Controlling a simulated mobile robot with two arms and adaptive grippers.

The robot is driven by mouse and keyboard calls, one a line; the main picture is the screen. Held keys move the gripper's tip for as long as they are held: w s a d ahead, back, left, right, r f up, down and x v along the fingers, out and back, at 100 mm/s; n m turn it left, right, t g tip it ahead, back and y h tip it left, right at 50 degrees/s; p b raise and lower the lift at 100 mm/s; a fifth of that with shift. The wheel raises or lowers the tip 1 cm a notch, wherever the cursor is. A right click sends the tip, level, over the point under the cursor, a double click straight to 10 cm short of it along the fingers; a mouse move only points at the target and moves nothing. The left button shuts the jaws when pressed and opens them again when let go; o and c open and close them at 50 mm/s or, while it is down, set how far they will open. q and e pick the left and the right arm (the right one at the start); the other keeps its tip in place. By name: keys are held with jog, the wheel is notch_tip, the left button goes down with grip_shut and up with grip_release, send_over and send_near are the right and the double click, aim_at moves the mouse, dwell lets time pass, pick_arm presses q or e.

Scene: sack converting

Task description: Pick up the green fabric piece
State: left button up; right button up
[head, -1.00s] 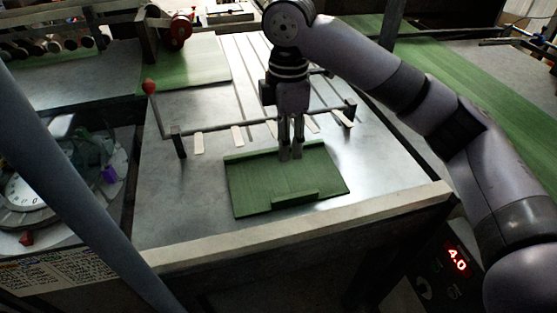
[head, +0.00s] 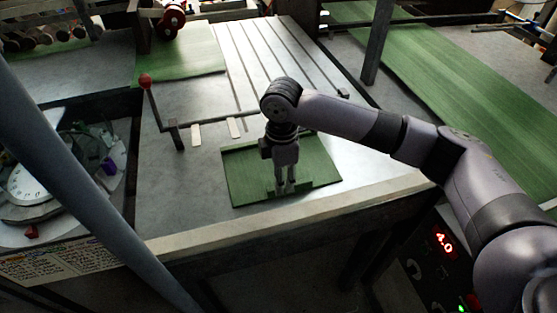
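The green fabric piece (head: 240,175) lies flat on the grey metal table (head: 195,205), close to its front edge. A narrow raised strip runs along the near edge of the piece. My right gripper (head: 285,190) points straight down at that strip, with its fingers in front of part of it. The two fingers are close together with a thin gap between them. I cannot tell whether they touch or pinch the fabric. My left gripper is not in view.
A bar with a red-knobbed lever (head: 145,82) crosses the table behind the piece. Another green sheet (head: 185,60) lies at the back left. A wide green web (head: 450,90) runs along the right. A bin with a dial (head: 30,185) stands at left.

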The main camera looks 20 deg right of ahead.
jog(key=shift+f, duration=1.5)
grip_shut()
jog(key=shift+r, duration=0.1)
